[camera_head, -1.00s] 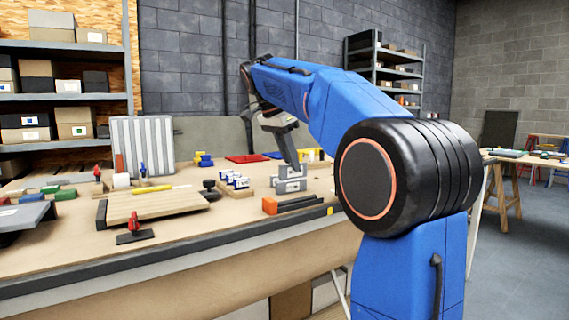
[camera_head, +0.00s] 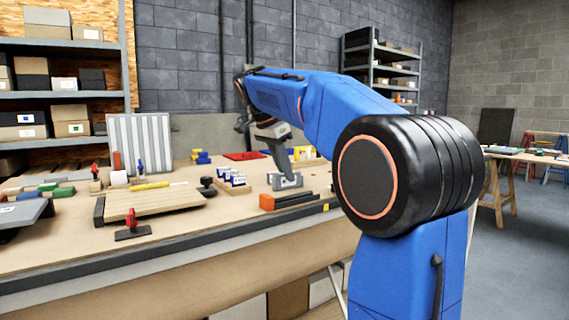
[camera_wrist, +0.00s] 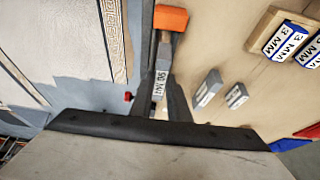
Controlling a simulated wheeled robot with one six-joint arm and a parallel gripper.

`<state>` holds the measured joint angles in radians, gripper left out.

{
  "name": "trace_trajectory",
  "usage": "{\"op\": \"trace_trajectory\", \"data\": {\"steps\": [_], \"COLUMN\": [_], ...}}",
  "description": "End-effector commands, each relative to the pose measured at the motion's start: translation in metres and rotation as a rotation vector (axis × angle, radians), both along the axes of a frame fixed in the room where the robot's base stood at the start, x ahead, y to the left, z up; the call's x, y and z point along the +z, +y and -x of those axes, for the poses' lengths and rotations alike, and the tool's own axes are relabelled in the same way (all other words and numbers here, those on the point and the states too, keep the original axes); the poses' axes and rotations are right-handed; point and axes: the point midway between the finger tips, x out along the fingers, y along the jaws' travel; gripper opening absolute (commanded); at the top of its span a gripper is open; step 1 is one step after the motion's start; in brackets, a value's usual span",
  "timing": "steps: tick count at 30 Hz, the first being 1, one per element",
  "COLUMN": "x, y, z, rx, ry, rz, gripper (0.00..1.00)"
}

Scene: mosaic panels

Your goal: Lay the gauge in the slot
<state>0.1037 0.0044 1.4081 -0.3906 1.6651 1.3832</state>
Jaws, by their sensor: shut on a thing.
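My gripper (camera_wrist: 161,98) is shut on a small piece with a white printed label, the gauge (camera_wrist: 160,88), which sits between the dark fingers. Its lower end is hard to make out. In the head view my gripper (camera_head: 284,170) points down, tilted, at a grey block (camera_head: 286,182) on the bench. In the wrist view two grey pieces (camera_wrist: 207,88) with pale labels stand on the bench to the right of the fingers, with a narrow gap between them. I cannot tell whether that gap is the slot, or whether the gauge touches anything.
An orange block (camera_head: 267,202) with dark bars lies near the bench's front edge; its orange end (camera_wrist: 170,18) is above the fingers in the wrist view. A wooden rack of blue-and-white "3 MM" blocks (camera_wrist: 285,40) stands nearby. A wooden board (camera_head: 150,201) and red clamp lie left.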

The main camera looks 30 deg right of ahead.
Motion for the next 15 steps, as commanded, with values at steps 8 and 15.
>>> {"op": "trace_trajectory", "data": {"steps": [8, 15], "x": [-0.017, -0.022], "y": [0.0, 0.0], "z": [0.0, 0.0], "rx": [0.0, 0.0], "ry": [-0.001, -0.001], "rz": [0.0, 0.0], "gripper": [0.0, 0.0]}}
